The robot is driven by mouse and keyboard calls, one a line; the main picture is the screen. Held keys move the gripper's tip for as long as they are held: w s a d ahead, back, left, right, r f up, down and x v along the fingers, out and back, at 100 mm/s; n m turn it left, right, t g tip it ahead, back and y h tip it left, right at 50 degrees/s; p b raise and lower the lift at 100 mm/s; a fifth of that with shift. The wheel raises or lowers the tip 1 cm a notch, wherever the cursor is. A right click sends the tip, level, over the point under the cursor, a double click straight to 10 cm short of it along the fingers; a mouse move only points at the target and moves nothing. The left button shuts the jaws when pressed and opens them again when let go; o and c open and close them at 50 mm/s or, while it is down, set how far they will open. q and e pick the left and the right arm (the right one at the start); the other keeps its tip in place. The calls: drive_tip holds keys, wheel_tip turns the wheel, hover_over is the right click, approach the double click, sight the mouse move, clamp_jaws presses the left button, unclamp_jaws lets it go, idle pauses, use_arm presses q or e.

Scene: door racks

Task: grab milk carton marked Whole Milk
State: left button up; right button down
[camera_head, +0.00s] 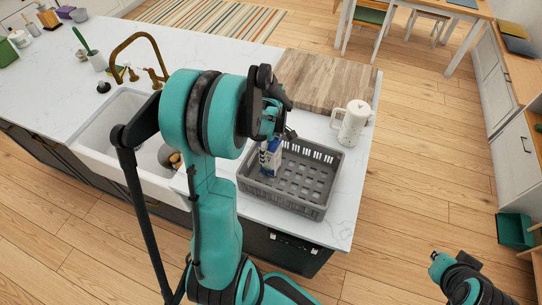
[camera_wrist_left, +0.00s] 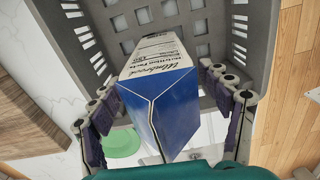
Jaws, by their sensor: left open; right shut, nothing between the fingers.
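A blue and white milk carton (camera_head: 270,158) stands in the left part of a grey plastic crate (camera_head: 312,212) on the counter. In the left wrist view the carton (camera_wrist_left: 160,95) shows its blue gabled top and a white side with dark print that is hard to read. My left gripper (camera_head: 275,132) is over the carton. Its fingers (camera_wrist_left: 160,122) are open on either side of the carton, with gaps between. My right gripper (camera_head: 440,264) is at the lower right, shut and empty, away from the counter.
A wooden board (camera_head: 325,80) lies behind the crate, and a white jug (camera_head: 352,122) stands at its right. A sink (camera_head: 115,130) with a brass faucet (camera_head: 140,50) is on the left. In the left wrist view a green round thing (camera_wrist_left: 122,142) shows beside the carton.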

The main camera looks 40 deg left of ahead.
use_arm(q)
drive_tip(key=shift+f, duration=0.5)
drive_tip(key=shift+s, duration=0.1)
clamp_jaws()
drive_tip(key=shift+r, duration=0.15)
